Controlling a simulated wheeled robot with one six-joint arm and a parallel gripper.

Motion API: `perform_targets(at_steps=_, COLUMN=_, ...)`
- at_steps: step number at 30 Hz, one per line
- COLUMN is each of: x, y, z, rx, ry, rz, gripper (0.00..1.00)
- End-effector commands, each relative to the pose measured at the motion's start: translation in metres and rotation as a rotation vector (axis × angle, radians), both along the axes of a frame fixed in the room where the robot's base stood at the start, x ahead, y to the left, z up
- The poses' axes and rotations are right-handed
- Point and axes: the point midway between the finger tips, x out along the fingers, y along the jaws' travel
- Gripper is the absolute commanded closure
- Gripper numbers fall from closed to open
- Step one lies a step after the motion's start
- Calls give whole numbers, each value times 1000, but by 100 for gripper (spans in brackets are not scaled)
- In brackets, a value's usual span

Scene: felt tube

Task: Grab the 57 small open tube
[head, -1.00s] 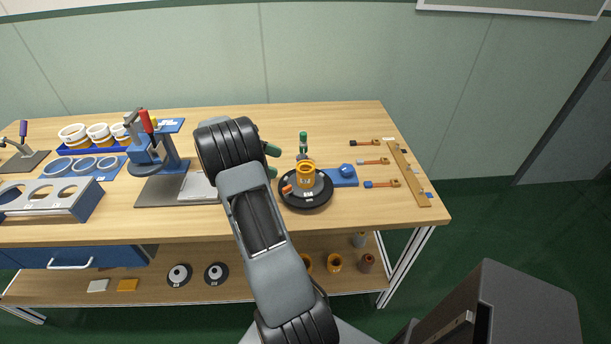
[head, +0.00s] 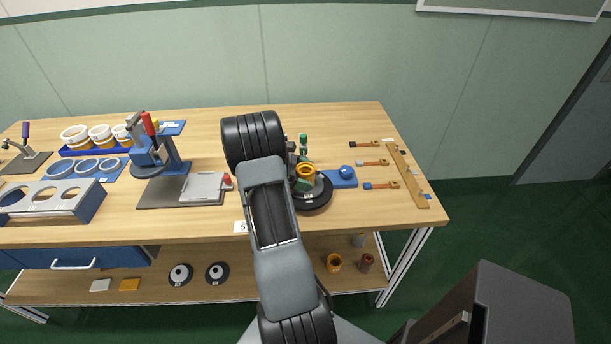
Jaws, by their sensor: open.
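An orange open tube (head: 306,170) stands upright on the black round stand (head: 318,201) right of the table's middle. Its number label is not readable here. My gripper (head: 298,167) is open beside the tube, mostly hidden behind my own arm. One green-tipped finger shows low against the tube's front, and the other side is near its back left. I cannot tell whether either finger touches it.
A blue fixture (head: 343,176) stands right of the stand, and a green-topped item (head: 303,139) behind it. Several orange-handled tools lie at right beside a wooden strip (head: 408,174). A blue press (head: 158,155) stands at left. More tubes sit on the lower shelf.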

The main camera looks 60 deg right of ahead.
Motion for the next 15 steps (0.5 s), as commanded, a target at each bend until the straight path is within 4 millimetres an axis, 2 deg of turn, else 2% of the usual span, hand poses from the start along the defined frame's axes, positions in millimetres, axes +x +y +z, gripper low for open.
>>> perform_targets(at_steps=7, x=-1, y=-1, z=-1, rx=0, ry=0, rz=0, gripper=12)
perform_targets(at_steps=15, x=-1, y=0, z=-1, rx=0, ry=0, rz=0, gripper=36)
